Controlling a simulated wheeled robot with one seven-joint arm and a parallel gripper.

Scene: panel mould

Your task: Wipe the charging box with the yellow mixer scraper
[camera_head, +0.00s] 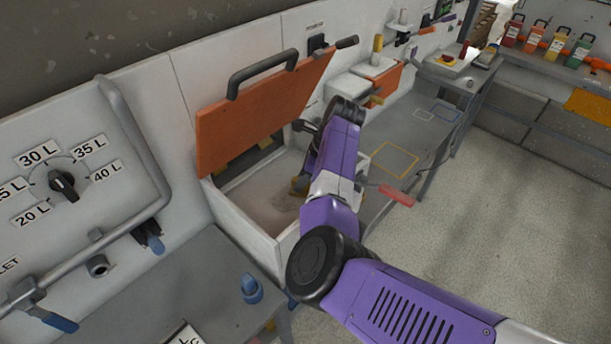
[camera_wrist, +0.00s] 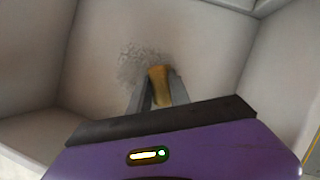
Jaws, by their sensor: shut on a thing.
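The charging box (camera_head: 262,218) is a white open box against the wall, with its orange lid (camera_head: 255,115) raised. My purple arm reaches over its right side. In the wrist view, my gripper (camera_wrist: 158,88) is inside the box (camera_wrist: 215,55), shut on the yellow scraper (camera_wrist: 158,78). The scraper is at the near edge of a grey speckled dirt patch (camera_wrist: 142,66) on the box's inner surface; I cannot tell whether it touches.
The raised lid leans over the box's left and back. A red-handled lever (camera_head: 397,195) juts out at the right. A grey bench with a blue fitting (camera_head: 252,289) is at the near left. A dial panel (camera_head: 64,184) is on the left wall. The floor at right is clear.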

